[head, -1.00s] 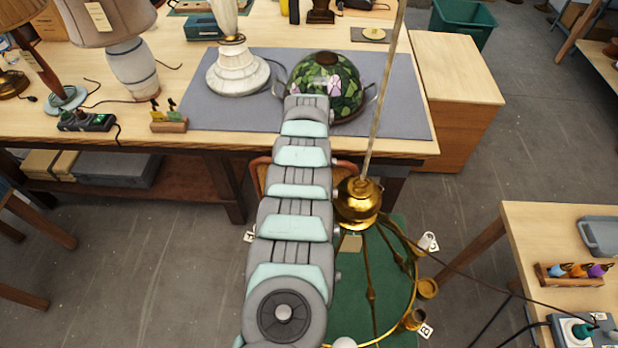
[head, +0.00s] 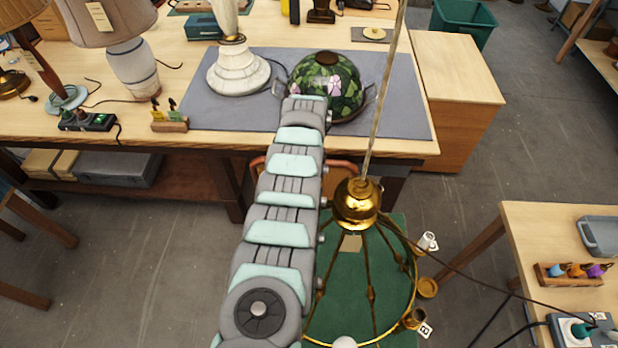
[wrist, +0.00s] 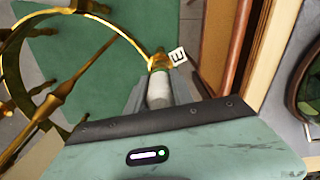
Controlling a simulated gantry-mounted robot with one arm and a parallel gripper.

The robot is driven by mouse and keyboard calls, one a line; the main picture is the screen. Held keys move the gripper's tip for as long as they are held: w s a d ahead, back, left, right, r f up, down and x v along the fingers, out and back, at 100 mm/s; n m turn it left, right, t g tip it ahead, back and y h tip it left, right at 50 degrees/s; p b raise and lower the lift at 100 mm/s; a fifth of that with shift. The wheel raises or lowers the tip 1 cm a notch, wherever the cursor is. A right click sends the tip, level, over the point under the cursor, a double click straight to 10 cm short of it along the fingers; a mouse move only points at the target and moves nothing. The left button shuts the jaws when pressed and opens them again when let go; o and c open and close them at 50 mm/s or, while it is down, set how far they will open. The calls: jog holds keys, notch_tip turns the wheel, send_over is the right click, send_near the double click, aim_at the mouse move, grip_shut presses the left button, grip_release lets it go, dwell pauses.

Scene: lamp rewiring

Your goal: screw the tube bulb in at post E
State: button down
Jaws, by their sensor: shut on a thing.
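In the wrist view, the white tube bulb (wrist: 158,91) stands between the grey fingers of my gripper (wrist: 159,101), which is shut on it. The bulb's far end is at the brass holder of post E (wrist: 158,63), in line with it as seen from here. I cannot tell how deep it sits. The tag marked E (wrist: 177,57) is beside the post. The brass chandelier (head: 357,205) hangs from a rod in the head view, and its ring shows in the wrist view (wrist: 12,62). My arm hides the gripper, the bulb and post E in the head view.
Other posts with tags, including B (head: 425,330), are on the ring's right side. A workbench (head: 400,146) with a stained-glass shade (head: 345,95) and a white lamp base (head: 237,75) stands behind. A side table (head: 520,225) is at the right.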

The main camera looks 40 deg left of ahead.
jog(key=m, duration=0.5)
jog(key=shift+m+b, duration=0.3)
jog(key=shift+b, duration=0.05)
jog(key=shift+a+f+m+b, duration=0.15)
jog(key=shift+m+b, duration=0.15)
jog(key=shift+m, duration=0.6)
jog(key=m+b, duration=0.2)
jog(key=m, duration=0.2)
jog(key=shift+f+m, duration=0.1)
jog(key=shift+m, duration=0.2)
jog(key=shift+w+m, duration=0.1)
jog(key=shift+m, duration=0.7)
jog(key=c, duration=1)
grip_release()
jog(key=shift+r, duration=0.2)
jog(key=shift+c, duration=0.2)
